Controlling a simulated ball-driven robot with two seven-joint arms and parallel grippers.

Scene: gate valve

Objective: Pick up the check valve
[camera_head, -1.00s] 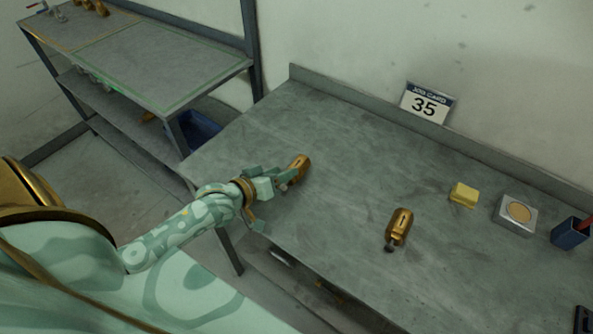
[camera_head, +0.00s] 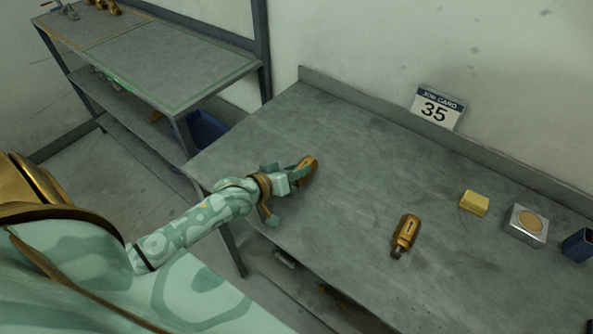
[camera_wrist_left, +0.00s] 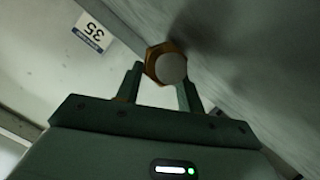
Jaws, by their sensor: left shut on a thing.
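A brass valve body (camera_head: 309,170) is at the left part of the grey workbench, at the fingertips of my left gripper (camera_head: 299,174). In the left wrist view the two fingers (camera_wrist_left: 160,84) sit on either side of its brass hexagonal end (camera_wrist_left: 166,64), which has a pale round face. The left gripper is shut on it. A second brass valve body (camera_head: 406,231), with a slot-like mark and a dark end, lies on the bench to the right. I cannot tell from the look alone which is the check valve. My right gripper is out of view.
The workbench (camera_head: 350,130) is clear between the two brass bodies. A yellow block (camera_head: 474,203), a metal tin (camera_head: 527,224) and a blue holder (camera_head: 579,243) stand at the right. A job card 35 (camera_head: 437,107) leans at the back. A shelf unit (camera_head: 165,65) stands at the left.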

